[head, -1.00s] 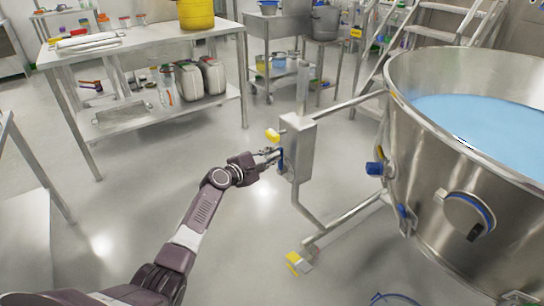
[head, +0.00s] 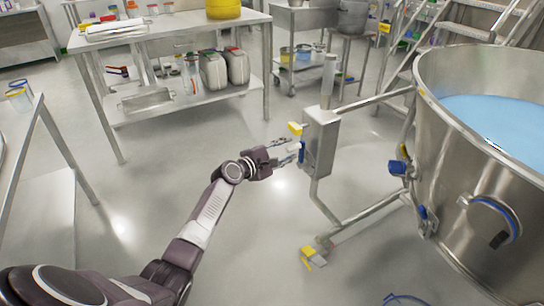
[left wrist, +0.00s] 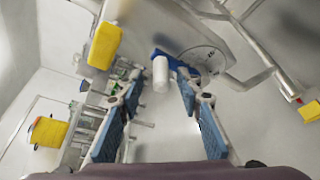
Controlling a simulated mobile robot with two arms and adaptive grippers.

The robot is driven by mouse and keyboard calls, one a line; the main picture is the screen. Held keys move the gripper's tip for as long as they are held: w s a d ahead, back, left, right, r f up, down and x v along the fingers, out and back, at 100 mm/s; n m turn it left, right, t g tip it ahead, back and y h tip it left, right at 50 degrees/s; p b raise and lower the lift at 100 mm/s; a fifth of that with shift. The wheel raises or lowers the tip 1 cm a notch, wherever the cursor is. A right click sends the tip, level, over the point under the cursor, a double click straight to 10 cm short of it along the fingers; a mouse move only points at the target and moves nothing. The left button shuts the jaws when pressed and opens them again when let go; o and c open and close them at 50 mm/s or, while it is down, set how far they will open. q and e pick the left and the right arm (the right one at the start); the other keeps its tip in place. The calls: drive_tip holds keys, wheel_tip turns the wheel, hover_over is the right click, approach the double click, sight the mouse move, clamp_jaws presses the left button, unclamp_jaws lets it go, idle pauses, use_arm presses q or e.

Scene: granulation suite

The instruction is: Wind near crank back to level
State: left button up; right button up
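The near crank has a blue arm (head: 302,152) on the side of a steel gearbox (head: 321,140), with a white knob. In the left wrist view the blue arm (left wrist: 175,60) runs from a round plate, and the white knob (left wrist: 160,73) points at me. My left gripper (head: 288,152) is at the crank. In the left wrist view its blue-padded fingers (left wrist: 158,82) are apart, with the knob between their tips and no clear contact. A yellow handle (head: 296,128) sits above the crank; it also shows in the left wrist view (left wrist: 105,46). My right gripper is not in view.
A large steel bowl (head: 440,150) with blue contents stands right of the gearbox on a tubular frame. A yellow foot pedal (head: 311,258) is on the floor below. A steel table (head: 165,42) is behind, another at left. The floor between is clear.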

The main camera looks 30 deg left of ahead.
use_arm(q)
drive_tip(key=v, duration=0.9)
drive_tip(key=shift+a, duration=0.1)
